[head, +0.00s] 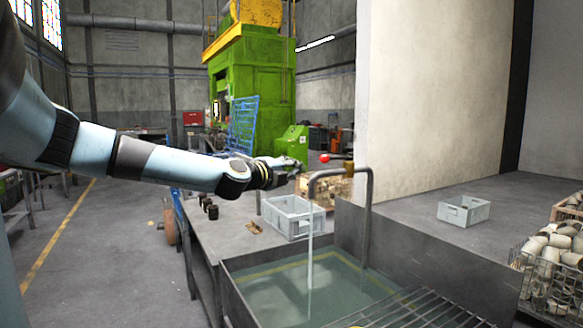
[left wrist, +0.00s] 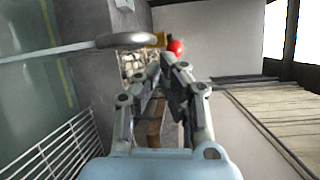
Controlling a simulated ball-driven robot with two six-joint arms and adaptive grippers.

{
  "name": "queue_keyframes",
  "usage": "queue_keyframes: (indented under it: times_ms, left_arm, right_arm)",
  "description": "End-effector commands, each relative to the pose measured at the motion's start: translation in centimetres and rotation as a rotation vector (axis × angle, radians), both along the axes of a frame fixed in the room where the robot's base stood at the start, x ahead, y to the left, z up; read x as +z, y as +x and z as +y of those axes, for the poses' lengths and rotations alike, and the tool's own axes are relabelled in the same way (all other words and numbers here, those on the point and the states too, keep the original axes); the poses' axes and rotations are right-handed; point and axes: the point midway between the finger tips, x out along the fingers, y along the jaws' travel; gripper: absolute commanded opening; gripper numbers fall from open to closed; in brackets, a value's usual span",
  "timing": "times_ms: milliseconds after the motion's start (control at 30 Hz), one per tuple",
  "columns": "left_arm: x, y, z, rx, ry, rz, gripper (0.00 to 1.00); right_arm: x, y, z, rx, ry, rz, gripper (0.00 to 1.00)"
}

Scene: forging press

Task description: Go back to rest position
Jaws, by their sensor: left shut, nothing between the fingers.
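My left arm comes in from the left in the head view and reaches out over the table. Its gripper (head: 283,165) is in the air above the grey crate, left of the tap pipe. In the left wrist view the fingers (left wrist: 168,62) are shut, with nothing held between them. A round red knob (head: 325,157) beside a brass-coloured fitting shows right of the gripper; the red knob also shows beyond the fingertips in the left wrist view (left wrist: 176,47). My right gripper is in neither view.
A bent tap pipe (head: 369,200) stands over a water tank (head: 265,290) with a metal grid (head: 420,310). A grey crate (head: 292,226) and small dark cylinders (head: 212,212) are on the table. A second crate (head: 463,211) and a wire basket of parts (head: 535,290) are at right.

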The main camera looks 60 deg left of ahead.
Motion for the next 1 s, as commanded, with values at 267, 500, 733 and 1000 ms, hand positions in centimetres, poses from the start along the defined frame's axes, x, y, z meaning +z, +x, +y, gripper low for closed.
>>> queue_keyframes:
  times_ms: [267,500,733,1000]
  left_arm:
    - [0.0,-0.6,0.2,-0.005,-0.003,-0.002,0.00]
    - [0.0,-0.6,0.2,-0.005,-0.004,-0.002,0.00]
    - [0.0,-0.6,0.2,-0.005,-0.004,-0.002,0.00]
    - [-4.1,-2.7,-2.5,0.069,-0.151,-0.039,0.00]
  right_arm:
    - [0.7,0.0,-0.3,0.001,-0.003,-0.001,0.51]
    - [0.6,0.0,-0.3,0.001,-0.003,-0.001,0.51]
    - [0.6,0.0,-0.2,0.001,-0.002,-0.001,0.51]
    - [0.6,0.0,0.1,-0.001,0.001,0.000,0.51]
